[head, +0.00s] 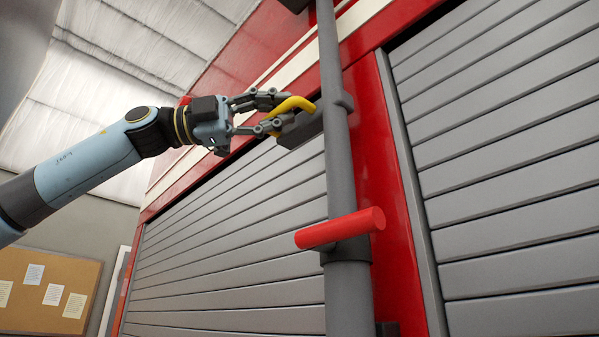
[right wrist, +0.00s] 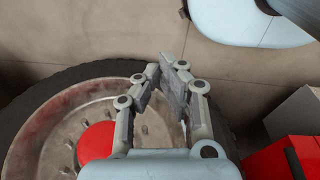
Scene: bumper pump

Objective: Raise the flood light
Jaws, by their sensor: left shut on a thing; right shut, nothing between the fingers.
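A grey vertical pole (head: 340,160) stands against the red truck body in the head view. A yellow handle (head: 292,106) sticks out from a dark grey block (head: 300,128) at the pole's upper part. My left gripper (head: 284,112) is shut on the yellow handle, with its fingers on either side of it. A red handle (head: 340,228) crosses the pole lower down, on a dark collar, with no gripper at it. The lamp itself cannot be made out. My right gripper (right wrist: 172,82) is shut and empty in the right wrist view.
Grey roller shutters (head: 500,170) lie on both sides of the pole. A large wheel (right wrist: 62,135) with a red hub is behind my right gripper. A red box (right wrist: 285,160) is at the lower right of that view. A notice board (head: 45,290) hangs at the far left.

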